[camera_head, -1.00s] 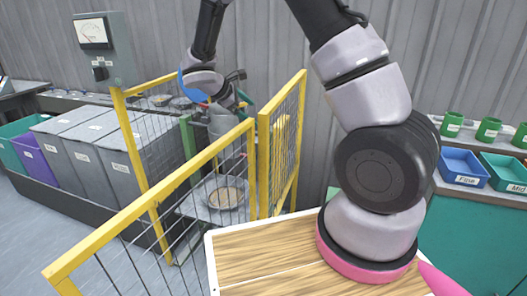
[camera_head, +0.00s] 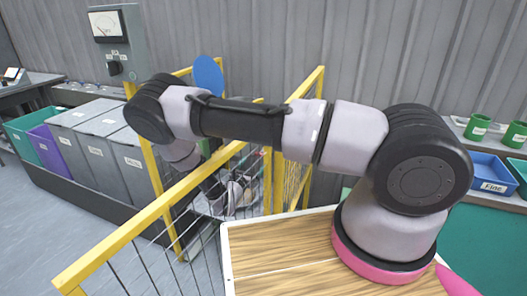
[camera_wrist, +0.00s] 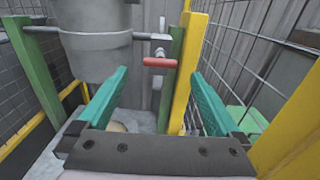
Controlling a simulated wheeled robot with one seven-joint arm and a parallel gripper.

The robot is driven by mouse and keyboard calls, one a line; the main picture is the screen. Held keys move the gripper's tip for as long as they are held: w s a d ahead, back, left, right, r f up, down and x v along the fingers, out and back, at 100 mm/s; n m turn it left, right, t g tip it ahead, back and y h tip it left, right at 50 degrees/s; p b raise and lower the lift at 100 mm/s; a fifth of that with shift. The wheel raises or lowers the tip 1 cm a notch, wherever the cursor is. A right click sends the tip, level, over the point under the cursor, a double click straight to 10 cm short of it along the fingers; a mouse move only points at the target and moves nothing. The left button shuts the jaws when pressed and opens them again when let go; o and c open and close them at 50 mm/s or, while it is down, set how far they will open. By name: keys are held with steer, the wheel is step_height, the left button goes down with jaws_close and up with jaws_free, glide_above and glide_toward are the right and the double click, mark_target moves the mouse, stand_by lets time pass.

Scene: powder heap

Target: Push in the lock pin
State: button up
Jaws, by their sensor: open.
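In the wrist view a red handle (camera_wrist: 160,62) sits beside a green post (camera_wrist: 176,50), with a small silver fitting (camera_wrist: 160,51) just above it. The red handle may be the lock pin; I cannot tell how far in it is. A dark rod with a pale end (camera_wrist: 152,37) runs above it, next to a grey cylindrical hopper (camera_wrist: 97,48). My gripper (camera_wrist: 160,74) is open, its two teal fingers spread. The red handle appears between the fingertips, apparently farther off, and nothing is held. In the head view my arm and the yellow fence hide most of the hopper.
A yellow post (camera_wrist: 190,70) and wire mesh (camera_wrist: 250,45) stand close on the right. In the head view the yellow-railed fence (camera_head: 150,222) surrounds the station. Grey bins (camera_head: 88,140) stand left, a wooden board (camera_head: 280,245) in front, and blue trays (camera_head: 490,172) right.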

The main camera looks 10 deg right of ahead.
steer(key=x, duration=1)
steer(key=shift+w+d, duration=0.15)
steer(key=shift+w, duration=0.05)
jaws_close()
